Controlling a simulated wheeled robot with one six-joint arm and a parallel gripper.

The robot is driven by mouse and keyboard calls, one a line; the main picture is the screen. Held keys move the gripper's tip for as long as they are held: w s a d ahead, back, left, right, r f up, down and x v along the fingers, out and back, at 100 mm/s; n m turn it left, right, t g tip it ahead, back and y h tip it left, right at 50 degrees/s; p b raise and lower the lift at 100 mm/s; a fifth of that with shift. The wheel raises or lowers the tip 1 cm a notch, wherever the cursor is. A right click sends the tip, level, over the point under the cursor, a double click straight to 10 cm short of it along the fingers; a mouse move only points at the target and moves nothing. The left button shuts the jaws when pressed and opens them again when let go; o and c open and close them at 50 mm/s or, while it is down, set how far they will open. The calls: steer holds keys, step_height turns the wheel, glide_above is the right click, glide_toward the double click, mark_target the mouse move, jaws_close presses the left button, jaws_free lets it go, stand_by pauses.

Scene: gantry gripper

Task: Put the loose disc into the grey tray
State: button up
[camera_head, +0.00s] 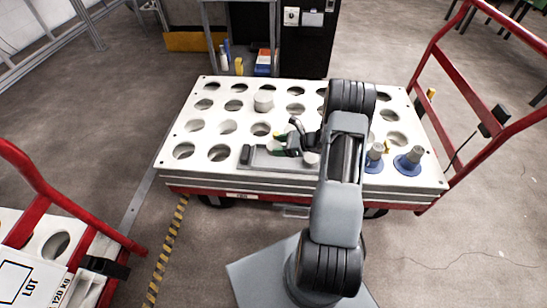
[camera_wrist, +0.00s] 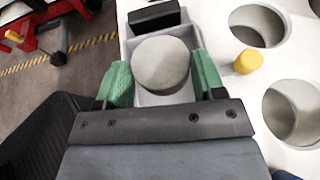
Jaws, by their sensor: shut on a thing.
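The loose disc (camera_wrist: 160,65) is a round, light grey piece with a flat top. My gripper (camera_wrist: 162,78) is shut on it, with one green finger pad on each side. The grey tray (camera_wrist: 166,99) shows below and around the disc. The disc is over or inside the tray; I cannot tell whether it touches the tray floor. In the head view the grey tray (camera_head: 275,161) lies at the front edge of the white table, and my gripper (camera_head: 293,140) is at its right part, partly hidden by my arm.
A black block (camera_wrist: 155,18) is at the tray's far end. A small yellow piece (camera_wrist: 248,62) stands beside the tray. The white table (camera_head: 200,165) has rows of round holes; a pale cylinder (camera_head: 264,101) sits among them. Blue-based pieces (camera_head: 408,162) stand at the right.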

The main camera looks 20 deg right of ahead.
mark_target(274, 159)
steer(key=shift+w+a+f+b, duration=0.2)
steer(key=shift+w+a+f, duration=0.1)
steer(key=shift+a+f, duration=0.25)
steer(key=shift+w+a+f+b, duration=0.15)
steer(key=shift+w+a+f, duration=0.15)
steer(key=shift+f, duration=0.4)
steer(key=shift+w+a+f+b, duration=0.15)
steer(key=shift+f+b, duration=0.6)
steer(key=shift+f, duration=0.9)
steer(key=shift+f, duration=0.2)
steer(key=o, duration=0.8)
steer(key=shift+c, duration=0.2)
steer(key=shift+r, duration=0.1)
